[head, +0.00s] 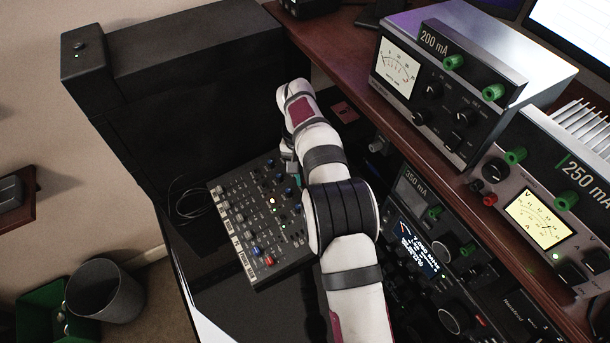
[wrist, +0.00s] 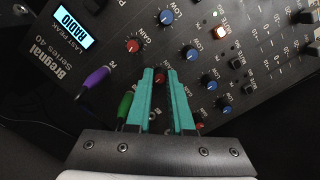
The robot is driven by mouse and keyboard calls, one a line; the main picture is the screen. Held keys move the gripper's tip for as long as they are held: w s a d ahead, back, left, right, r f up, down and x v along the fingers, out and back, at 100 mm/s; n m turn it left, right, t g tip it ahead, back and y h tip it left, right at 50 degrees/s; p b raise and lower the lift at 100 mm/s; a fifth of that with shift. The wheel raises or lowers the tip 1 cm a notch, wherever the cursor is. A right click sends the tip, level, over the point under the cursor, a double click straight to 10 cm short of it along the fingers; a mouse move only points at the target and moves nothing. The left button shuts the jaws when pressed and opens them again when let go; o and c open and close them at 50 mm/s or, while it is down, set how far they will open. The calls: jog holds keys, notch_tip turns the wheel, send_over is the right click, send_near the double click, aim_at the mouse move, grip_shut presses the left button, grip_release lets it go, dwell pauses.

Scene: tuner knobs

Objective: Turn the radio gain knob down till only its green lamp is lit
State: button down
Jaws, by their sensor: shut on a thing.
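My gripper (wrist: 160,74) has two teal fingers, which stand on either side of a red knob (wrist: 161,78) on the mixer panel and are shut on it. The fingers hide the knob's sides and any lamps close by. A second red knob (wrist: 133,45), marked GAIN, is beside it, near the lit display (wrist: 75,27) that reads RADIO. I cannot make out a lit green lamp near the held knob. In the head view the mixer (head: 262,220) lies below my arm, and my arm covers its right side.
Purple (wrist: 96,78) and green (wrist: 125,104) plugs stand up from the panel near the fingers. Radio equipment (head: 420,240) stands to the right, and a black case (head: 200,90) stands behind.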

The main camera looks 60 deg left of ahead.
dwell(0.4)
jog(key=c, duration=0.8)
grip_release()
notch_tip(320, 180, up, 12)
jog(key=shift+s+a, duration=0.25)
jog(key=shift+a, duration=0.15)
